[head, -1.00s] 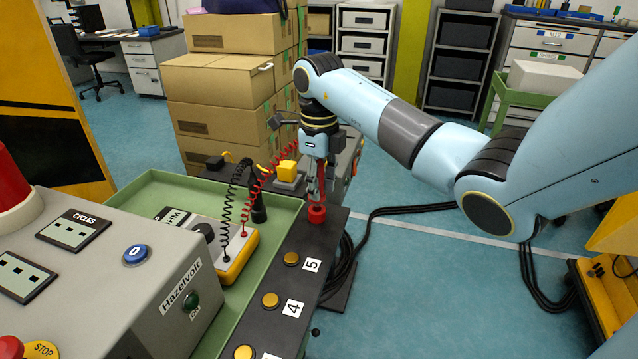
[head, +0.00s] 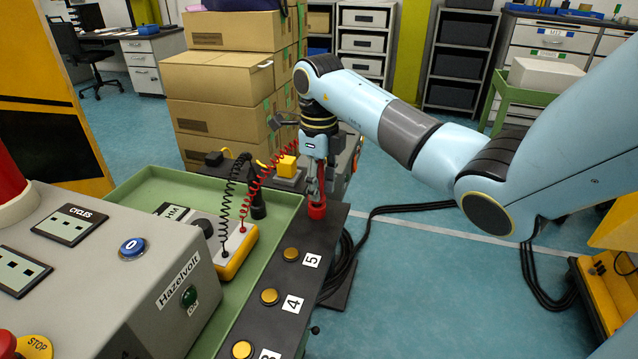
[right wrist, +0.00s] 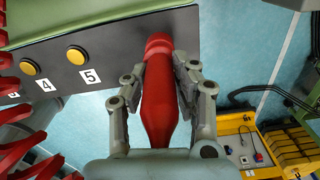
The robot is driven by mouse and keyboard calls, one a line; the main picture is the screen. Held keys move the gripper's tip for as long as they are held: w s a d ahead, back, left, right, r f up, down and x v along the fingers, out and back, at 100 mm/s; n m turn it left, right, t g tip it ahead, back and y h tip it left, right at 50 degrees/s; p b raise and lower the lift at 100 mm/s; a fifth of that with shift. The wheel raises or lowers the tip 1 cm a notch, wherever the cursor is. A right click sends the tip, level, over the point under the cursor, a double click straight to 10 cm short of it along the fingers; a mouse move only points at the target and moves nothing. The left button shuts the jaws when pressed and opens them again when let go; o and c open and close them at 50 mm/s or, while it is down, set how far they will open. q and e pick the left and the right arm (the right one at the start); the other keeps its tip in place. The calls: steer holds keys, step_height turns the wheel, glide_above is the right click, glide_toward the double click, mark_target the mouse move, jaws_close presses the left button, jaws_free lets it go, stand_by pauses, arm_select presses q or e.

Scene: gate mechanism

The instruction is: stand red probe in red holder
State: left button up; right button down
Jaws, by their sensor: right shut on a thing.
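My right gripper (head: 315,190) points down over the red holder (head: 317,211), at the far end of the dark panel. In the right wrist view its two fingers (right wrist: 162,85) are shut around the red probe (right wrist: 160,105). The probe is in line with the red holder (right wrist: 159,42), and its far end meets the holder there. I cannot tell how deep it sits. In the head view the fingers mostly hide the probe. A coiled red lead (head: 262,180) runs from the meter (head: 232,245) toward the gripper. My left gripper is not in view.
A black probe (head: 257,205) stands left of the red holder, with a coiled black lead. Yellow buttons (head: 291,254) line the dark panel. A green tray (head: 150,185) holds the meter. A grey Hazelvolt box (head: 150,300) stands front left. Open floor lies right of the panel.

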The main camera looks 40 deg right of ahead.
steer(key=shift+f, duration=0.15)
stand_by(0.4)
steer(key=shift+f+b, duration=0.45)
steer(key=c, duration=0.5)
jaws_free()
steer(key=shift+r, duration=0.15)
steer(key=shift+r+p, duration=3.45)
steer(key=shift+r, duration=1)
steer(key=shift+f, duration=0.1)
